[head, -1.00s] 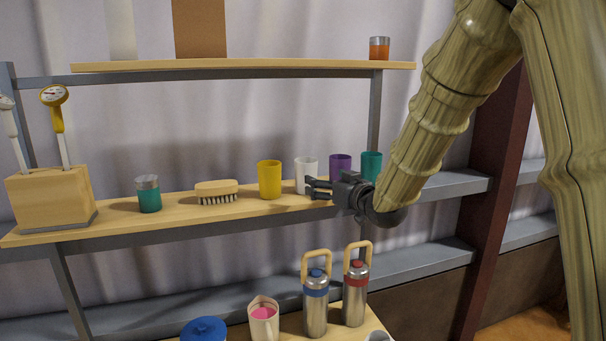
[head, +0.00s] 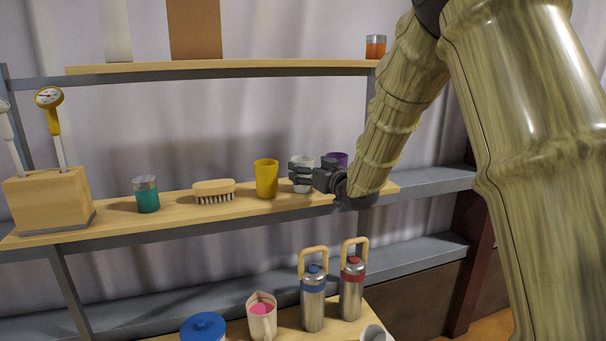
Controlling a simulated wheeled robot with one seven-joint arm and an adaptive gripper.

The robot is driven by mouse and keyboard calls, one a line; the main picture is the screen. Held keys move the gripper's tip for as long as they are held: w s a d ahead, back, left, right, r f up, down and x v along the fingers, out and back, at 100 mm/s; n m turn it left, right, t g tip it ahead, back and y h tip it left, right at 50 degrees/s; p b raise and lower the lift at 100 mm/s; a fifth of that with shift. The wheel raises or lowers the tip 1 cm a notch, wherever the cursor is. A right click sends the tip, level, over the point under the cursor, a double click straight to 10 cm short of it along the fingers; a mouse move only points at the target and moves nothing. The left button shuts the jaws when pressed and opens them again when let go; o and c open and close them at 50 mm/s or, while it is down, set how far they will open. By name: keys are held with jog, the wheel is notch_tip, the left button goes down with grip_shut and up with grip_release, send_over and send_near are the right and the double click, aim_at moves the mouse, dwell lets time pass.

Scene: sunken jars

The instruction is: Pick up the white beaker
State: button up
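The white beaker (head: 302,160) stands on the middle wooden shelf, between the yellow beaker (head: 266,179) and the purple beaker (head: 338,158). My gripper (head: 302,176) is in front of it in the head view, fingers pointing left. The fingers cover the middle of the white beaker; its rim and a little of its base show. The fingers appear spread apart, one above the other. I cannot tell whether they touch the beaker.
A brush (head: 213,191), a teal jar (head: 146,194) and a wooden block with gauges (head: 50,200) stand left on the same shelf. Below are two steel flasks (head: 313,300) (head: 351,290), a pink-filled jug (head: 262,318) and a blue lid (head: 203,328). An upper shelf (head: 230,67) runs above.

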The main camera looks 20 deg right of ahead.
aim_at(300, 160)
jog(key=shift+f+p+x, duration=0.15)
jog(key=shift+p+x, duration=0.25)
jog(key=shift+x, duration=0.55)
jog(key=shift+f+p+x, duration=0.1)
jog(key=shift+p+x, duration=0.25)
jog(key=shift+x, duration=0.6)
jog(key=c, duration=1.1)
